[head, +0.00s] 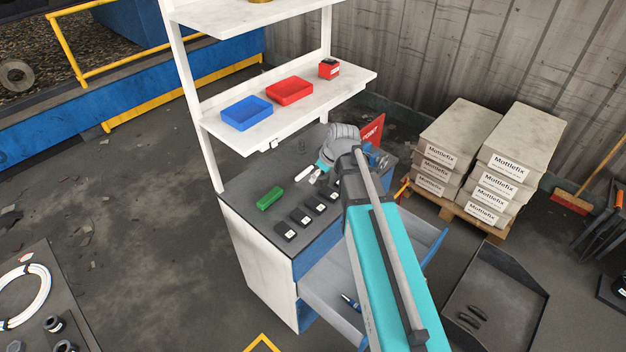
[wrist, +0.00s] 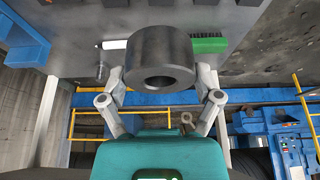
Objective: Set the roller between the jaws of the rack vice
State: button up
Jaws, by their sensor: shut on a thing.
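The roller (wrist: 163,52) is a dark grey, thick-walled cylinder with a round bore. In the wrist view it sits between the two grey fingers of my gripper (wrist: 162,82), which is shut on it. In the head view my gripper (head: 318,176) is over the bench top, and my arm hides much of it; I cannot make out the roller there. A blue device (head: 378,160), which looks like the rack vice, stands at the bench's right end, partly behind my arm. Blue parts, likely the same vice, show in the wrist view (wrist: 22,38). Its jaws are not clear.
On the grey bench top (head: 250,180) lie a green brush (head: 270,198), a white marker (head: 303,173) and several black blocks (head: 301,216). A shelf (head: 300,105) with blue and red trays is above the bench. An open drawer (head: 325,290) juts out in front.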

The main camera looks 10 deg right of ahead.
jog(key=shift+w+f, duration=0.15)
jog(key=shift+w, duration=0.05)
jog(key=w+f+b, duration=0.2)
jog(key=w, duration=0.2)
jog(key=w+d+f+b, duration=0.1)
jog(key=w+f+b, duration=0.2)
jog(key=w, duration=0.1)
jog(key=w+d+f+b, duration=0.1)
jog(key=w+f+b, duration=0.2)
jog(key=w, duration=0.1)
jog(key=shift+d+f, duration=0.1)
jog(key=shift+d, duration=0.1)
jog(key=shift+w+d+f+b, duration=0.1)
jog(key=shift+w+f+b, duration=0.35)
jog(key=shift+w+b, duration=0.1)
